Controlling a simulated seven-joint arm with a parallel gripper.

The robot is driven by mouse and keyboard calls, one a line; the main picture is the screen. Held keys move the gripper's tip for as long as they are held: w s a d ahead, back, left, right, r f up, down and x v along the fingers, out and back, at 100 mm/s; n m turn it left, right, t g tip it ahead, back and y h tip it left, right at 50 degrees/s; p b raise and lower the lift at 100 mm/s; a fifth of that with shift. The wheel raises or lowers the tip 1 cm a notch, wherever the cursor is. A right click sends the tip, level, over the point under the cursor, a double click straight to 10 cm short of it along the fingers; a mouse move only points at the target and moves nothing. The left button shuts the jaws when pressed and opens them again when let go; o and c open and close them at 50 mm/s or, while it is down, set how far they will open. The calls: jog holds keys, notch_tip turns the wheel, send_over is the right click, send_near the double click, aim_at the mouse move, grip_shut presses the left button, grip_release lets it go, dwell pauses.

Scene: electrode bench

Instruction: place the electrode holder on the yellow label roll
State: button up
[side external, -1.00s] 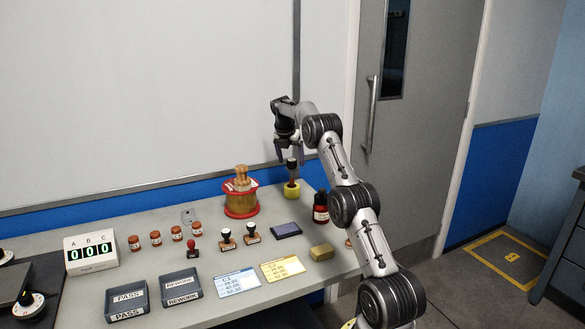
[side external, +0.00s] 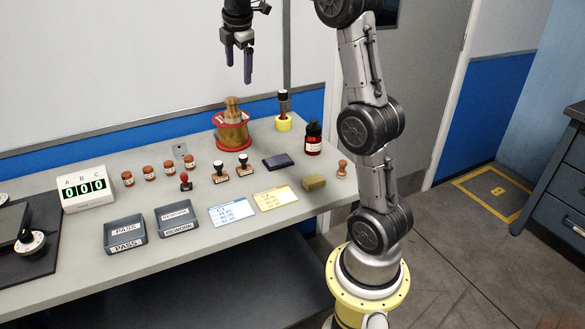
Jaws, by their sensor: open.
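The yellow label roll (side external: 283,126) sits at the back right of the bench. A dark-topped piece with a brownish stem (side external: 284,103), which I take to be the electrode holder, stands upright on or in the roll; the picture is too small to tell how it is seated. My gripper (side external: 240,78) is open and empty, fingers pointing down. It hangs well above the bench, up and to the left of the holder in the picture, apart from it.
A red-rimmed wooden holder (side external: 233,131) with wooden-handled pieces stands left of the roll. A dark red bottle (side external: 313,138) stands to its right. Several small jars, stamps, a dark pad (side external: 278,161), cards and two trays (side external: 177,218) fill the bench in front.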

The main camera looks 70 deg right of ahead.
jog(key=s+a+f+m+t+y, duration=0.1)
jog(key=s+a+m, duration=0.3)
jog(key=s+a, duration=0.6)
jog(key=s+a+f+m+t+y, duration=0.15)
jog(key=s+a+m, duration=0.35)
jog(key=a, duration=0.8)
jog(key=s+a+f+m+y, duration=0.1)
jog(key=s+a+f+m, duration=0.1)
jog(key=s+a+f, duration=0.3)
jog(key=s+f, duration=0.1)
jog(key=s, duration=0.3)
jog(key=shift+m, duration=0.4)
